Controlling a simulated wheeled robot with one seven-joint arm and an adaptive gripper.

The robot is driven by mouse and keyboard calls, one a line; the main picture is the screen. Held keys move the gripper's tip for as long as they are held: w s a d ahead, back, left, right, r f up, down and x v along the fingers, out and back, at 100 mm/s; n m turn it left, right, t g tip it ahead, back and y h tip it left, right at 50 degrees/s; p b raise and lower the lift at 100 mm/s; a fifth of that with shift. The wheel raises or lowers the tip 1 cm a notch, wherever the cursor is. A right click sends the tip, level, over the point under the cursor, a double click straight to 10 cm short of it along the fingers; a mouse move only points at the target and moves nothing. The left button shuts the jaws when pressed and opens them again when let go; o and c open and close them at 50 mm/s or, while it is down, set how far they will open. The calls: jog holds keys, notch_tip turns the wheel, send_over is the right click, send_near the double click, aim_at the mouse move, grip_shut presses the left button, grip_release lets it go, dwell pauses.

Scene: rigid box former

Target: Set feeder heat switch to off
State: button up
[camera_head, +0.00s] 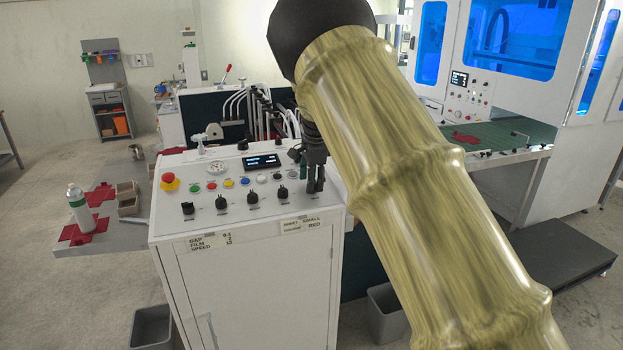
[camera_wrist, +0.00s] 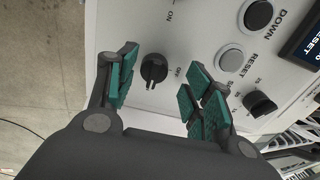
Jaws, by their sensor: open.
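A black rotary switch (camera_wrist: 153,68) sits on the white panel in the wrist view, with ON and OFF printed beside it. Its raised grip points toward the bottom of that picture; I cannot tell for certain which label it is set to. My gripper (camera_wrist: 164,76) is open, with one green-padded finger on each side of the switch. A gap shows between the switch and each finger, and no contact is visible. In the head view my gripper (camera_head: 316,182) hangs at the right end of the control panel (camera_head: 225,225), where the switch is hidden behind it and my arm.
A RESET button (camera_wrist: 230,60), a DOWN button (camera_wrist: 259,14) and another black knob (camera_wrist: 260,103) lie close to the right finger. The panel also carries a red emergency stop (camera_head: 169,181), a display (camera_head: 262,161) and several knobs. A grey bin (camera_head: 388,315) stands right of the cabinet.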

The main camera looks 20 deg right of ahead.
jog(key=shift+s+f, duration=0.1)
jog(key=shift+f, duration=0.1)
jog(key=shift+s+f, duration=0.15)
jog(key=shift+s, duration=0.2)
jog(key=shift+w+f, duration=0.35)
jog(key=shift+w, duration=0.05)
jog(key=shift+s+r, duration=0.2)
jog(key=shift+s, duration=0.05)
jog(key=c, duration=0.8)
jog(key=shift+f, duration=0.1)
jog(key=shift+c, duration=1.3)
